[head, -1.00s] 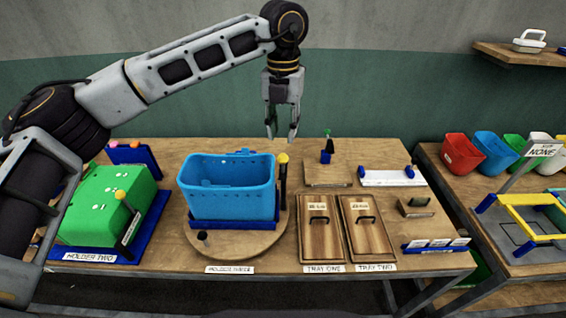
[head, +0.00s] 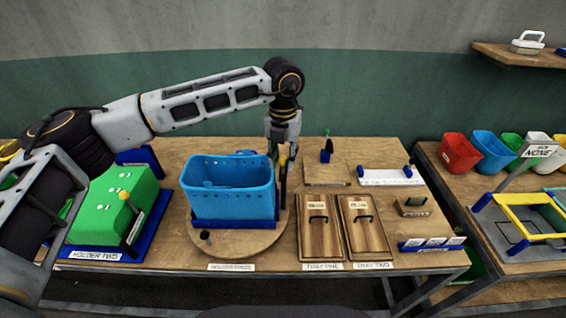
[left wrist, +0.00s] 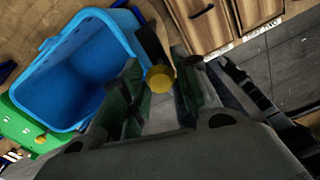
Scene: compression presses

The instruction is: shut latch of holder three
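Holder three is a round wooden turntable (head: 240,243) on the table with a blue base, and a blue basket (head: 232,190) sits in it. Its upright black latch lever stands at the basket's right side, topped by a yellow knob (head: 282,161). My left gripper (head: 282,165) points down over that lever from above. In the left wrist view the yellow knob (left wrist: 160,78) lies between the two spread fingers (left wrist: 158,92); I cannot tell whether either finger touches it. The left gripper is open. My right gripper is not in view.
Holder two, with a green bin (head: 115,205) and its own yellow-knobbed lever, stands to the left. Tray one (head: 320,232) and tray two (head: 366,230) lie just right of the turntable. A wooden block with a green-tipped post (head: 326,150) stands behind them.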

